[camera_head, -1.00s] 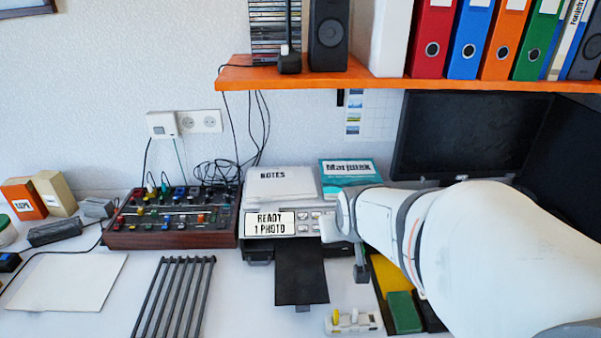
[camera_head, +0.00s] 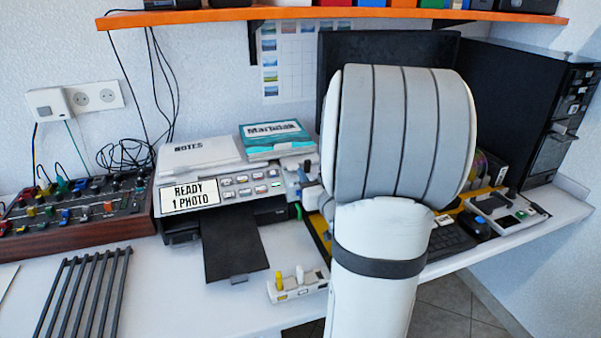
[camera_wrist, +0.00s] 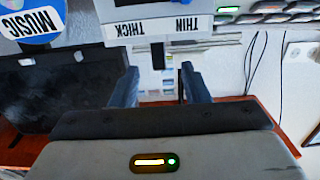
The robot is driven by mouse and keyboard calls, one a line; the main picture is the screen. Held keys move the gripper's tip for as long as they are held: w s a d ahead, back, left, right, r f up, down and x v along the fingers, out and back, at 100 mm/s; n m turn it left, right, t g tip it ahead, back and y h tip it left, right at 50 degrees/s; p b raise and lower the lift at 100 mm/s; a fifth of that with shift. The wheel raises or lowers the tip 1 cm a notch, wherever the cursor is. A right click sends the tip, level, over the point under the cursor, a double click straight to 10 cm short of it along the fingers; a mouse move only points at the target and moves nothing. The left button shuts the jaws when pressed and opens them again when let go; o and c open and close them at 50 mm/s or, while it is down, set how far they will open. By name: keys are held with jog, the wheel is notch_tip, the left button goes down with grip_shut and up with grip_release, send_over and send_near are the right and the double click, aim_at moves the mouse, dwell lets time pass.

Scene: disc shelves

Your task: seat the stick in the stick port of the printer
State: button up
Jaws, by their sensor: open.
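The printer (camera_head: 240,187) stands left of my arm in the head view, its screen reading READY 1 PHOTO. My gripper (camera_wrist: 158,88) is open in the wrist view, its two bluish fingers apart. A short dark piece (camera_wrist: 158,56) stands out from a white panel (camera_wrist: 160,28) marked THICK and THIN, in line with the gap between the fingers. I cannot tell whether it is the stick or a lever. A small green piece (camera_head: 297,211) shows at the printer's right edge. The stick port is not clearly visible.
A white block (camera_head: 297,286) with a yellow and a white peg lies in front of the printer. A black tray (camera_head: 232,245) juts from the printer. A dark rack (camera_head: 85,290) and a mixer (camera_head: 75,210) are at left. The orange shelf (camera_head: 200,16) crosses above.

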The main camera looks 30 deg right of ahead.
aim_at(308, 165)
jog(key=x, duration=0.5)
jog(key=shift+w+d, duration=0.1)
jog(key=shift+w, duration=0.25)
grip_shut()
